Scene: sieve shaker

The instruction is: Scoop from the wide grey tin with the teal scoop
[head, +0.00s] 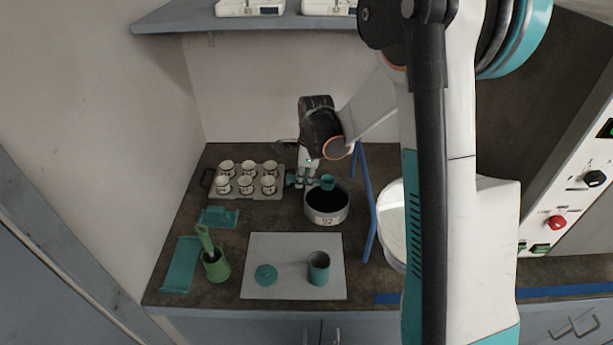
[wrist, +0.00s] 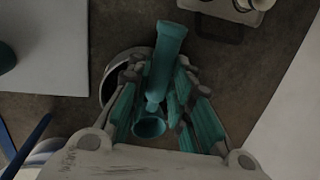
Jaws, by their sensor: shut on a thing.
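The wide grey tin (head: 326,217) stands on the dark worktop, with dark contents inside. My gripper (head: 305,179) is beside the tin's back left rim and is shut on the handle of the teal scoop (head: 328,182). The scoop's bowl hangs over the back part of the tin's mouth; I cannot tell whether it touches the contents. In the wrist view my gripper (wrist: 158,92) has its fingers on either side of the scoop (wrist: 168,52). The bowl sits below the fingers and looks empty. The tin's rim (wrist: 106,84) shows behind the left finger, mostly hidden.
A tray (head: 237,196) of several small cups stands left of the tin. A pale board (head: 256,247) in front holds a teal lid (head: 266,275) and teal cup (head: 319,268). A green pot (head: 216,267) stands front left. A blue bar (head: 371,231) and white bowl (head: 391,225) are close right.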

